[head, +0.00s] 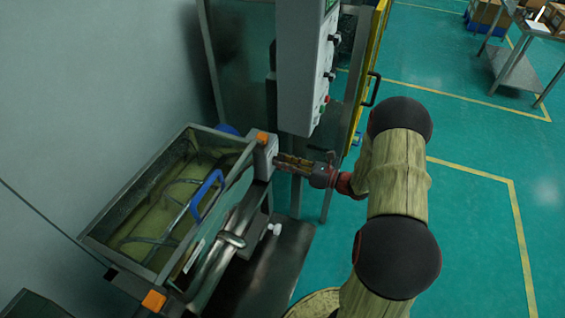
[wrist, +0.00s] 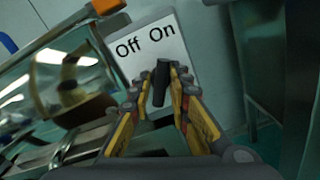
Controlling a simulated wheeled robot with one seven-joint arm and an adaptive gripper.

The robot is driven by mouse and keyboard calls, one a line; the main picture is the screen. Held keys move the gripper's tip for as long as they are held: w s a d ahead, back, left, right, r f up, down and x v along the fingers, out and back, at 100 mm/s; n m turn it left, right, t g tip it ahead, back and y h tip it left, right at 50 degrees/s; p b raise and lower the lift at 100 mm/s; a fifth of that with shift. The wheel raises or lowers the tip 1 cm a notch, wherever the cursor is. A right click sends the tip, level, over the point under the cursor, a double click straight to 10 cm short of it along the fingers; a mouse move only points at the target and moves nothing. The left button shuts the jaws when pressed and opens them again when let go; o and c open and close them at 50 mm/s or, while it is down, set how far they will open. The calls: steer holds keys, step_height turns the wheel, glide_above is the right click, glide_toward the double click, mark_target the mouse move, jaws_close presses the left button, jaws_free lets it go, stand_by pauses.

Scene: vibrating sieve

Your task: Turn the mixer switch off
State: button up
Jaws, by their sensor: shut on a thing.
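The mixer is an open metal tank (head: 130,188) with a yellowish inside and a blue handle (head: 207,195), at the left in the head view. Its pale switch box (head: 266,157) is at the tank's far right corner. In the wrist view the switch plate (wrist: 122,68) reads "Off" on the left and "On" on the right. The black switch knob (wrist: 161,80) stands out from it, its upper end under the word "On". My gripper (wrist: 162,84) is shut on the knob, a yellow finger on each side. In the head view my gripper (head: 284,162) meets the box and hides the knob.
A grey control cabinet (head: 303,75) with knobs and a red button stands just behind my gripper. A yellow-edged door (head: 372,75) with a black handle is right of it. A metal bench (head: 515,55) is far right. Green floor (head: 470,155) at right is clear.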

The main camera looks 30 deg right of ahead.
jaws_close()
steer(key=n+b, duration=0.1)
steer(key=n, duration=0.4)
steer(key=shift+f+n, duration=0.1)
steer(key=shift+n, duration=0.3)
steer(key=n+b, duration=0.2)
steer(key=n, duration=0.4)
stand_by(0.4)
steer(key=o, duration=0.9)
jaws_free()
steer(key=shift+d, duration=0.1)
